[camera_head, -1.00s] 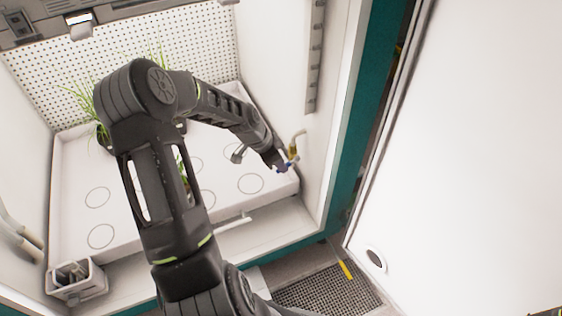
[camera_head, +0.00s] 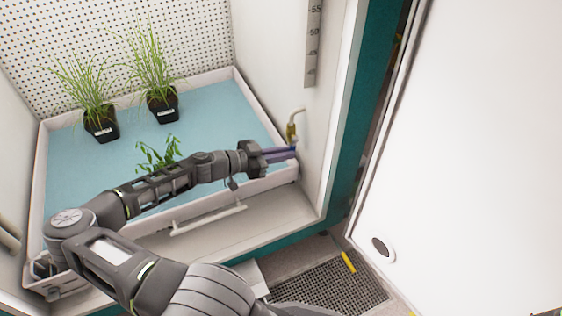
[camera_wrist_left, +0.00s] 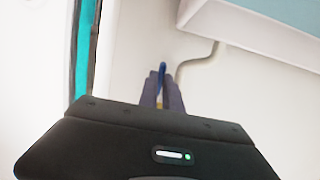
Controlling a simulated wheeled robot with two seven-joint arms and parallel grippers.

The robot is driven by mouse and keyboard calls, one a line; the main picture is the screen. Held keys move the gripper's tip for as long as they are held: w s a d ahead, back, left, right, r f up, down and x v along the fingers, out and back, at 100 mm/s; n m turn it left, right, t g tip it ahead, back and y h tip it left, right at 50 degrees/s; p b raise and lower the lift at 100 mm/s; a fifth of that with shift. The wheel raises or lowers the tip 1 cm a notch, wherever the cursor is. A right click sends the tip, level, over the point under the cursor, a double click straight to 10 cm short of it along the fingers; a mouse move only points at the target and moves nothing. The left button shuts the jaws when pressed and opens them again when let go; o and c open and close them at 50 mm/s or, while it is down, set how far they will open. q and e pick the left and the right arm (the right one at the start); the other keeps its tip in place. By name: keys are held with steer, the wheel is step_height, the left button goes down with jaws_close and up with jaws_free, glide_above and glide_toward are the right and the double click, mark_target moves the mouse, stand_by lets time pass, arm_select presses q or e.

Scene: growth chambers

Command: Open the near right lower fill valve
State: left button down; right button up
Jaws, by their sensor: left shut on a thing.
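The fill valve (camera_head: 291,131) is a small brass fitting with a bent pipe on the right inner wall of the chamber, above the tray's right front corner. My left gripper (camera_head: 284,153) is at the valve, its fingers reaching to the right just below the brass body. In the left wrist view the gripper (camera_wrist_left: 162,96) is shut on a blue lever handle (camera_wrist_left: 161,68), which stands up between its fingers. The fingers hide most of the handle. My right gripper is not in view.
The tray (camera_head: 270,118) has a flat light-blue surface, with two potted grasses (camera_head: 100,124) at the back and a leafy plant (camera_head: 158,154) behind my left arm. A white bar handle (camera_head: 208,218) is at its front. The chamber door (camera_head: 470,160) stands open at right.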

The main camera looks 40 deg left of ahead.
arm_select(q)
steer(key=shift+w+d+f+t+h+b, duration=0.1)
steer(key=shift+w+f+t+h+b, duration=0.2)
steer(key=shift+t+b, duration=0.6)
steer(key=shift+w+f+t+h+b, duration=0.2)
steer(key=shift+w+t+h+b, duration=0.1)
steer(key=shift+b, duration=1.05)
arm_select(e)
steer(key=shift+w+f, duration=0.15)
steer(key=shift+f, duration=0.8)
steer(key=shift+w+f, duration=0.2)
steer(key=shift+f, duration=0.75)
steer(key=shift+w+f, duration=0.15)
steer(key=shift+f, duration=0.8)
arm_select(q)
steer(key=c, duration=1.5)
jaws_free()
steer(key=shift+d, duration=0.15)
steer(key=shift+s, duration=0.1)
steer(key=p+v, duration=0.2)
steer(key=v, duration=0.5)
steer(key=shift+s+a, duration=0.2)
steer(key=shift+s, duration=0.05)
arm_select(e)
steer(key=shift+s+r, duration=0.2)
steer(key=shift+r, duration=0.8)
